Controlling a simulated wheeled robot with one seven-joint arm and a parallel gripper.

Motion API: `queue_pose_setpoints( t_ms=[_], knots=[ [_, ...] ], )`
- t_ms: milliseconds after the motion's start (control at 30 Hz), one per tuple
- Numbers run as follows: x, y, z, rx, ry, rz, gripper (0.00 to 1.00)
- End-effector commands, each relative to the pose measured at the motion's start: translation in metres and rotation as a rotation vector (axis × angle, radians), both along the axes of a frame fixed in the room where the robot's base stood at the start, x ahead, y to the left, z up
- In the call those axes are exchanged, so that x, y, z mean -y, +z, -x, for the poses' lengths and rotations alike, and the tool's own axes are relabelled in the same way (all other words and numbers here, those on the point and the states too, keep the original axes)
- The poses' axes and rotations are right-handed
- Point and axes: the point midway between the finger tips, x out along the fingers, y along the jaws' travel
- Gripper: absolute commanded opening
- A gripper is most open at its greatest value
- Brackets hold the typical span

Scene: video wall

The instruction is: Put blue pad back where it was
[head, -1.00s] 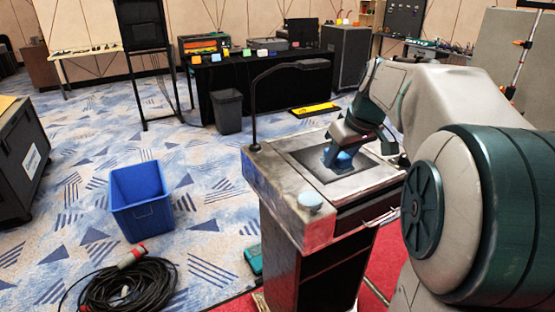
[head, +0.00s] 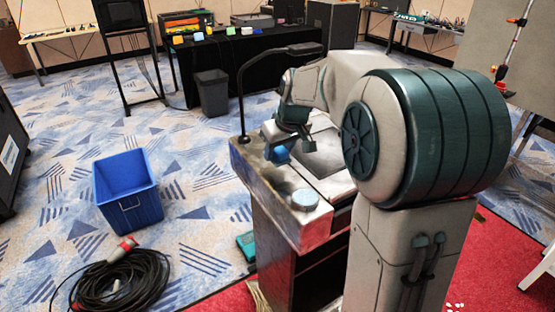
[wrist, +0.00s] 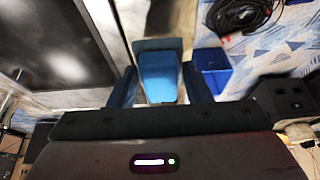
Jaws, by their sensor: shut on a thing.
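The blue pad (head: 281,155) is a small blue block held over the left part of the lectern top (head: 272,178). My gripper (head: 276,146) is shut on it, partly hidden by my own wrist in the head view. In the wrist view the blue pad (wrist: 159,77) sits between the two dark fingers of my gripper (wrist: 160,88), with its broad blue face showing. The exact gap between pad and lectern top cannot be told.
A blue bin (head: 128,190) and coiled cable (head: 122,282) are on the floor.

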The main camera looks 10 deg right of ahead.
Motion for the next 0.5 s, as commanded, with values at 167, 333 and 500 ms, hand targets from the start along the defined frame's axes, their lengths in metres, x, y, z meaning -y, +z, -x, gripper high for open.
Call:
queue_pose_setpoints(
  t_ms=[167,333,500],
  knots=[
    [-0.004,-0.015,-0.002,-0.004,0.0,-0.001,0.26],
    [-0.004,-0.038,-0.002,-0.003,0.0,0.0,0.26],
    [-0.004,-0.043,-0.002,0.001,0.0,0.0,0.26]
  ],
)
